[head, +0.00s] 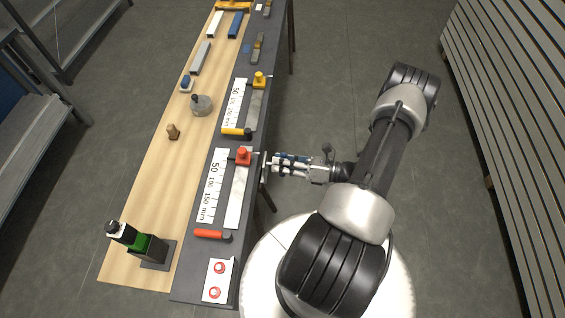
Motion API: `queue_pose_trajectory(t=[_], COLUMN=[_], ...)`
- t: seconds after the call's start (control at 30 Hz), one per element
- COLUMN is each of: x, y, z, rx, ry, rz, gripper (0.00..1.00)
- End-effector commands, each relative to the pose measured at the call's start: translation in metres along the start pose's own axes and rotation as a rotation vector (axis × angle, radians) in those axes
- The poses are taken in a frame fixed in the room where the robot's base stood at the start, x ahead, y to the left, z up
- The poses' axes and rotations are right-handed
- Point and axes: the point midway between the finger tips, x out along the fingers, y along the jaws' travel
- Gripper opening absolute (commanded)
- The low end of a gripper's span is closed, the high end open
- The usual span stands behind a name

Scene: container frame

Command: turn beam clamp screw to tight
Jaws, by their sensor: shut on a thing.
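My gripper (270,167) is at the right edge of the bench, level with the red block (243,156) of the nearer slide scale. It is shut on a small part at the bench edge, seemingly the beam clamp screw. A dark upright piece (264,182) shows at the edge beside the fingertips. The fingers hide most of the screw, so I cannot tell how far it is turned.
The long bench has a wooden top (150,190) and a dark right strip (195,270).

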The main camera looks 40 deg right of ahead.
Motion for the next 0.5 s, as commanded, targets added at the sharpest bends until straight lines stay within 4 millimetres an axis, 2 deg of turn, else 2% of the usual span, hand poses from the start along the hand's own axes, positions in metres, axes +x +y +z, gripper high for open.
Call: queue_pose_trajectory(t=[0.5], x=[-0.0001], y=[-0.0048], z=[0.0000], rx=[0.476], ry=[0.095], rz=[-0.002], gripper=[0.00])
